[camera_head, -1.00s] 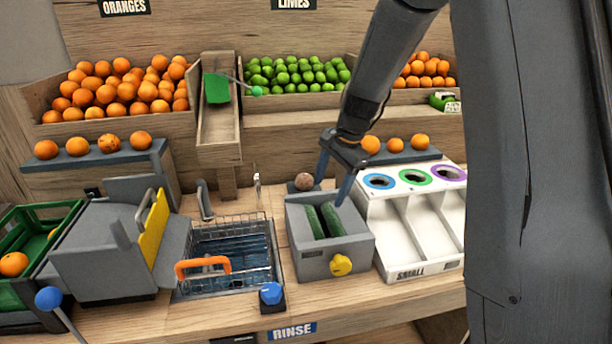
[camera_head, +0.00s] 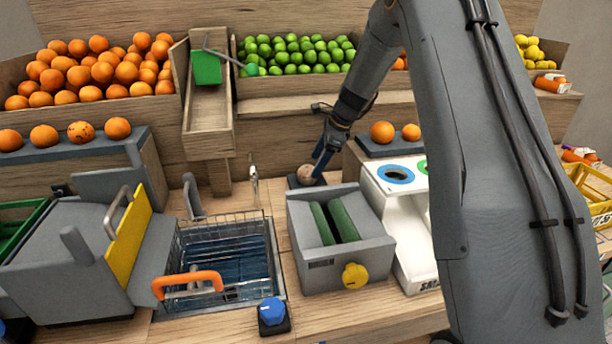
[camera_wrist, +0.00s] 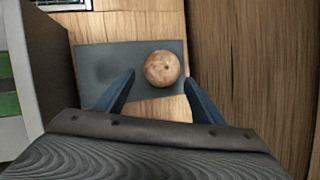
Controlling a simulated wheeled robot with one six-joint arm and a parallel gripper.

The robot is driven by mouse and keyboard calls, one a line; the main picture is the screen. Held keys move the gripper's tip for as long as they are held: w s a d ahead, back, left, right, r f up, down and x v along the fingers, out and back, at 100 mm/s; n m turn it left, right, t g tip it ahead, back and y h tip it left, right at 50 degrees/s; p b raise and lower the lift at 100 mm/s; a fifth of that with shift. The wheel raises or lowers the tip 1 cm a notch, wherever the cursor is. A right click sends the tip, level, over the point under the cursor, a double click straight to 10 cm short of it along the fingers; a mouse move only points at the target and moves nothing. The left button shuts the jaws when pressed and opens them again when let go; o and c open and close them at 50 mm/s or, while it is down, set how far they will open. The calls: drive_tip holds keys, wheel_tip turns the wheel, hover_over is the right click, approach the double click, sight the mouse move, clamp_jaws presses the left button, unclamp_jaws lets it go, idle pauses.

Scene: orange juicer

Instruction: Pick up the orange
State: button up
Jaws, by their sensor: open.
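A pale, brownish, blotchy orange (camera_head: 308,176) sits on a small dark pad (camera_head: 293,182) behind a grey box with green rollers. In the wrist view the same orange (camera_wrist: 163,69) lies on the dark grey pad (camera_wrist: 90,62), toward its right side. My gripper (camera_head: 322,165) is open and reaches down at this orange. In the wrist view my gripper's fingers (camera_wrist: 159,78) are spread, with the orange between and just beyond the tips, nearer the right finger. I cannot tell whether either finger touches it. Part of the orange is hidden by a finger in the head view.
The grey roller box (camera_head: 335,238) stands in front of the orange. A wire basket in a sink (camera_head: 225,260) is to its left, a white sorting tray (camera_head: 405,235) to its right. A wooden wall (camera_wrist: 240,60) rises close to the right finger in the wrist view.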

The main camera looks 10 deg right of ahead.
sight(311, 168)
drive_tip(key=shift+p+x, duration=1.2)
drive_tip(key=shift+x, duration=1.5)
drive_tip(key=shift+w+a+r, duration=0.1)
drive_tip(key=shift+w+a, duration=0.05)
drive_tip(key=c, duration=0.9)
drive_tip(key=shift+r, duration=0.15)
wheel_tip(311, 168, up, 10)
drive_tip(key=b, duration=0.3)
